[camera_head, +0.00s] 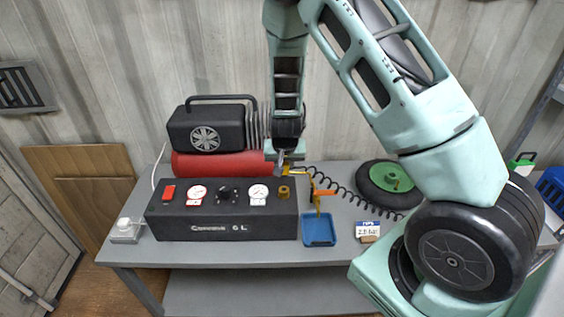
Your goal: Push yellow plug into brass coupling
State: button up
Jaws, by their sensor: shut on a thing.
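The brass coupling (284,192) stands at the right end of the front panel of a black compressor box (222,222). My gripper (281,163) is just above it, pointing down, and is shut on the yellow plug (292,170). The plug shows only as a small yellow patch beside and below the fingers; its tip is hard to make out. The plug appears apart from the coupling, a little above it. A black coiled hose (345,190) runs right from near the plug.
The panel carries a red switch (168,192), two gauges and a black knob (228,193). A red tank (215,165) is behind. To the right are an orange-yellow stand (318,198), blue tray (319,231), sign (368,229) and green-hubbed wheel (390,182).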

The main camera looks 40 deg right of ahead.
aim_at(284, 176)
jog(key=shift+f, duration=0.1)
jog(key=shift+f+b, duration=2.4)
jog(key=shift+f, duration=0.45)
jog(key=shift+f+b, duration=0.55)
jog(key=shift+f, duration=0.05)
jog(key=o, duration=1)
jog(key=shift+r, duration=0.1)
jog(key=p+v, duration=0.1)
jog(key=v, duration=1.6)
jog(key=shift+r, duration=0.25)
